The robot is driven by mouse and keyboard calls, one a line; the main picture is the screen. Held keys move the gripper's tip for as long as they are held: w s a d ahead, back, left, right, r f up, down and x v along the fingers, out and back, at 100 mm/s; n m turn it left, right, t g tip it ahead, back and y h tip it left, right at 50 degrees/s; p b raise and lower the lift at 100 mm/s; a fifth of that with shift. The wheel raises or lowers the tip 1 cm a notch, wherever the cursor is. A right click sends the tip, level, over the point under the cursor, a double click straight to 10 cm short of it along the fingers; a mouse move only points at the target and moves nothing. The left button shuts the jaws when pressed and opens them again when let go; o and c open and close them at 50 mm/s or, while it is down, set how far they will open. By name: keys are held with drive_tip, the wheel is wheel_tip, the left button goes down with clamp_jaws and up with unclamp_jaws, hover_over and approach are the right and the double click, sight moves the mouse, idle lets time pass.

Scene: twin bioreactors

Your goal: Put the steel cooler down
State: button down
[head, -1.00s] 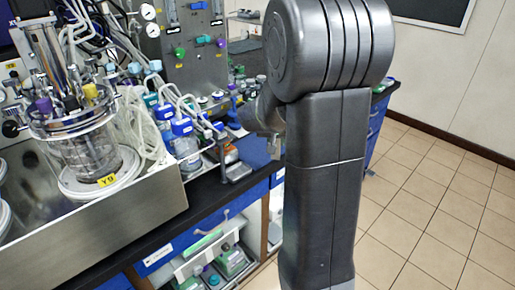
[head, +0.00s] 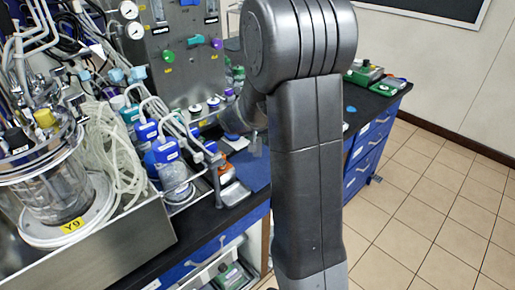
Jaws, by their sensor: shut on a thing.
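My arm stands large in the middle of the head view and hides part of the bench behind it. My gripper is not in view; the arm's far end goes out of sight behind its own upper links. I cannot make out the steel cooler anywhere in the view. A glass bioreactor vessel (head: 55,190) with a yellow Y9 label stands at the left in a steel tray (head: 125,255).
Blue-capped bottles (head: 163,152) and looped clear tubing (head: 115,170) crowd the bench left of my arm. A blue mat (head: 250,172) lies partly behind the arm. Green-and-white devices (head: 364,73) sit on the dark bench at right. Tiled floor (head: 420,215) is clear at right.

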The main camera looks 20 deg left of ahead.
sight(259, 153)
drive_tip(key=shift+f, duration=1.9)
drive_tip(key=shift+f+b, duration=0.15)
drive_tip(key=shift+b, duration=0.3)
drive_tip(key=c, duration=1.2)
unclamp_jaws()
drive_tip(key=shift+o, duration=0.2)
